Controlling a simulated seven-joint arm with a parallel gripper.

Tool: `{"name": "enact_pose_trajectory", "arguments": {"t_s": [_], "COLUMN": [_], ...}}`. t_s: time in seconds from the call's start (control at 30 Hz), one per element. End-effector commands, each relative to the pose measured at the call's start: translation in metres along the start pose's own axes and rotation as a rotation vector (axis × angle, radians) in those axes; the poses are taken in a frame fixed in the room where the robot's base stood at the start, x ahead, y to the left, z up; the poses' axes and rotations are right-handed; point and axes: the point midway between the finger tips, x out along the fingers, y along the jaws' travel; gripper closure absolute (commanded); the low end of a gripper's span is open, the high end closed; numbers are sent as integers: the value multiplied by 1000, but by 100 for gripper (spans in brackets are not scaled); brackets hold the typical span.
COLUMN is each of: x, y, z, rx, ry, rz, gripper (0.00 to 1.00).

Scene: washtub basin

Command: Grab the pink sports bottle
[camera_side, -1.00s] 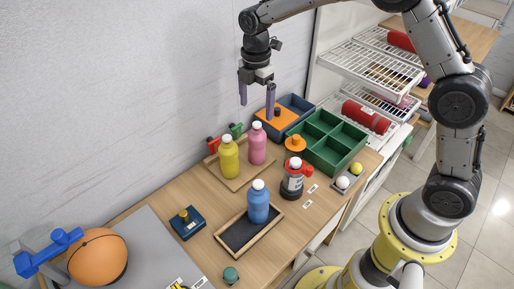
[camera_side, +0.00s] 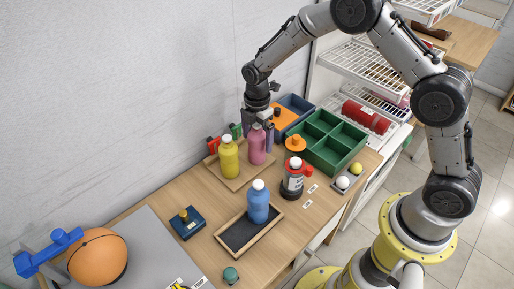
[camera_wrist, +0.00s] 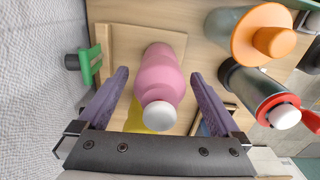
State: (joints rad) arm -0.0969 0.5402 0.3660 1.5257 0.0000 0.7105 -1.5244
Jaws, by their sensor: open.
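The pink sports bottle (camera_side: 257,146) with a white cap stands upright on a wooden tray (camera_side: 235,182) beside a yellow bottle (camera_side: 229,158). My gripper (camera_side: 259,137) is lowered at the pink bottle in the side view, one finger showing to its right. In the wrist view the pink bottle (camera_wrist: 158,84) lies between the two open purple fingers (camera_wrist: 162,92), with a visible gap on each side. The yellow bottle (camera_wrist: 137,118) is mostly hidden behind the pink one there.
A green clamp (camera_wrist: 88,66) is left of the tray in the wrist view. An orange-capped container (camera_side: 295,146) and a black, red-handled bottle (camera_side: 293,180) stand to the right. A green compartment bin (camera_side: 330,161) is beyond. A blue bottle (camera_side: 258,203) stands in front.

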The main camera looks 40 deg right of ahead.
Motion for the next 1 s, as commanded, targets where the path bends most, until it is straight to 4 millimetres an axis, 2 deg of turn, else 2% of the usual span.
{"name": "enact_pose_trajectory", "arguments": {"t_s": [0.2, 0.23, 0.77, 1.0], "x": [1, 1, 0, -1], "y": [0, 0, 0, 1], "z": [0, 0, 0, 0], "rx": [0, 0, 0, 0], "ry": [0, 0, 0, 0], "rz": [0, 0, 1, 4], "gripper": [0, 4, 99, 100]}}
